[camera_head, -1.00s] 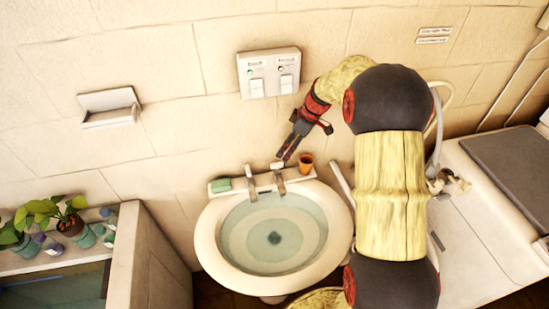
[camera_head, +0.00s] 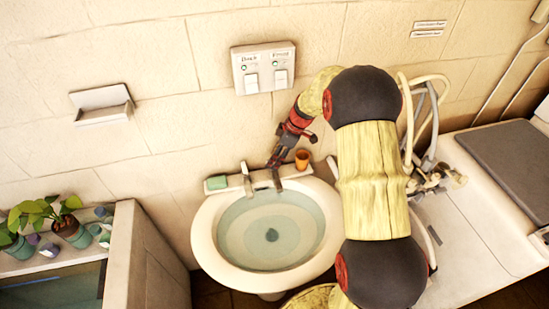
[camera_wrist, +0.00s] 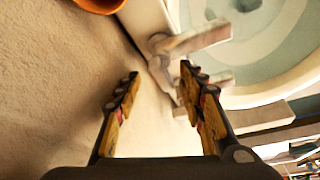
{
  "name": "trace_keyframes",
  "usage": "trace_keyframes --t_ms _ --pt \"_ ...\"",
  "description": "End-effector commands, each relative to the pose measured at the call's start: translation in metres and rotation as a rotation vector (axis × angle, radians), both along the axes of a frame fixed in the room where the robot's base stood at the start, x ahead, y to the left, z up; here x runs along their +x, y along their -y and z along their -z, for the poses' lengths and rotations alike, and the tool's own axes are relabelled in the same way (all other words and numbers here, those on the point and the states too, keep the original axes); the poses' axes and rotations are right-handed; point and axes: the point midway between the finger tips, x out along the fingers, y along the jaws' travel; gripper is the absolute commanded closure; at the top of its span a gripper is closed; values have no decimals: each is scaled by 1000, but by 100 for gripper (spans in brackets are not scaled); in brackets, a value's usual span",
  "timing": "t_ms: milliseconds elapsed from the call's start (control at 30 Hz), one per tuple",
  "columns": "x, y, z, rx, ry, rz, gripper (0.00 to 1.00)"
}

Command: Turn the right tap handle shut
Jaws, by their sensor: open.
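The basin (camera_head: 207,250) has two taps on its back ledge. The right tap (camera_head: 277,183) is the one nearer the orange cup; its spout points over the water. In the wrist view a pale tap (camera_wrist: 200,39) lies just beyond my fingertips, at the basin's edge. My gripper (camera_head: 272,163) is above and behind the right tap, pointing down at the ledge. In the wrist view my gripper (camera_wrist: 159,72) is open with nothing between its fingers. One fingertip is close to the tap; I cannot tell whether it touches. The right handle is mostly hidden by my gripper in the head view.
The orange cup (camera_head: 302,159) stands right of the tap, close to my gripper. The left tap (camera_head: 246,177) and a green soap bar (camera_head: 217,183) are to the left. The wall is close behind, with a switch plate (camera_head: 264,69) above.

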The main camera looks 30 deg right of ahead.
Motion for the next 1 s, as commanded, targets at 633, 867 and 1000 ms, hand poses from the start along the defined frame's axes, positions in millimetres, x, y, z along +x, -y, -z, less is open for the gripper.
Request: trace_keyframes --t_ms 633,867,1000 --pt "0 0 0 0 0 0 84" --pt "0 0 0 -1 1 0 97" --pt "1 1 -1 -1 2 1 100"
